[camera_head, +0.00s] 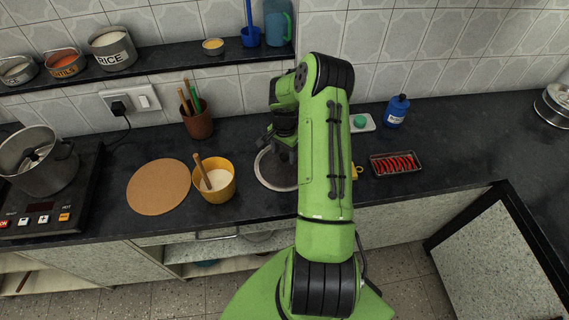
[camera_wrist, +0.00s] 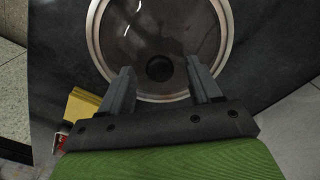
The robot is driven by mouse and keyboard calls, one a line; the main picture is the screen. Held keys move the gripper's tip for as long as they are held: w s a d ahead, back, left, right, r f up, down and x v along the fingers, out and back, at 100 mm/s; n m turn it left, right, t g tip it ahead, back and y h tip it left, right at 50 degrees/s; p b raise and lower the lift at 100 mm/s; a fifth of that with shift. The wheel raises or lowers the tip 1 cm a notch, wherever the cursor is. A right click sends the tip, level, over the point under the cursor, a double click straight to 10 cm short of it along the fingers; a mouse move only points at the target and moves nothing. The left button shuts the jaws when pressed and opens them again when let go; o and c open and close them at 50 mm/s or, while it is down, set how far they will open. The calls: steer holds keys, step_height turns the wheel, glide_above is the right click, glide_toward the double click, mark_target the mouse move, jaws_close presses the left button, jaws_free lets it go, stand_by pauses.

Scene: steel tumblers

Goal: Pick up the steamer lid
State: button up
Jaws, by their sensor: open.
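The steamer lid (camera_wrist: 160,30) is a round, dark, see-through disc with a pale metal rim and a dark round knob (camera_wrist: 159,68). It lies on the dark countertop, and its left part (camera_head: 268,180) shows in the head view beside my arm, which hides the rest. My gripper (camera_wrist: 158,72) is open in the wrist view, with one finger on each side of the knob. The fingers look apart from the knob, and their height above it is hard to tell. In the head view my arm largely hides the gripper.
A yellow pot (camera_head: 222,189) with a wooden handle stands left of the lid, near a cork mat (camera_head: 159,187). A tray of red items (camera_head: 396,163), a blue bottle (camera_head: 397,111) and a yellow object (camera_wrist: 82,104) are to the right. Clear counter lies further right.

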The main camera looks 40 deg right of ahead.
jaws_close()
stand_by(0.3)
